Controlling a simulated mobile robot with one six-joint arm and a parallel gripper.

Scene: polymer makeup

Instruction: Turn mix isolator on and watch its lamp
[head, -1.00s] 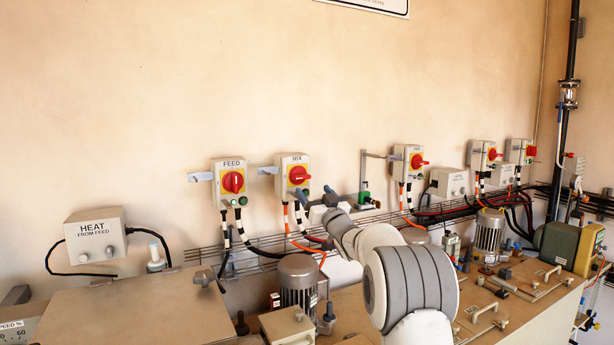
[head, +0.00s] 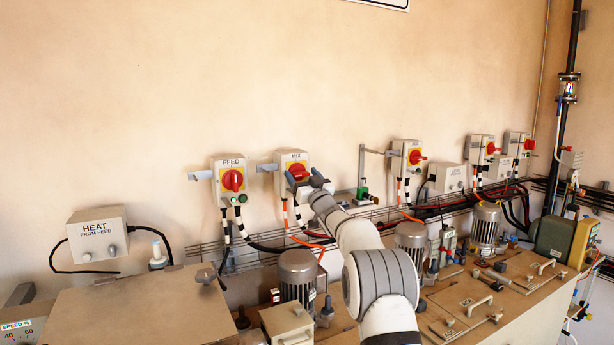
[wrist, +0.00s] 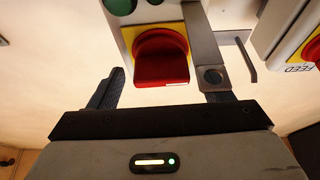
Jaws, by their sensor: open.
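The MIX isolator (head: 287,158) is a pale box on the wall with a red rotary handle (head: 299,171) on a yellow plate. The handle appears to lie crosswise. My gripper (wrist: 162,75) is open in front of it, one finger on each side of the red handle (wrist: 160,60) in the wrist view; contact cannot be told. A green round part (wrist: 119,5) at the top edge of the wrist view looks dark, and another beside it is cut off. In the head view my gripper hides the lower front of the box, including any lamp.
The FEED isolator (head: 230,180) stands close to the left, its red handle upright. Cables hang below. Motors (head: 298,275) and a bench with lids (head: 135,310) lie below.

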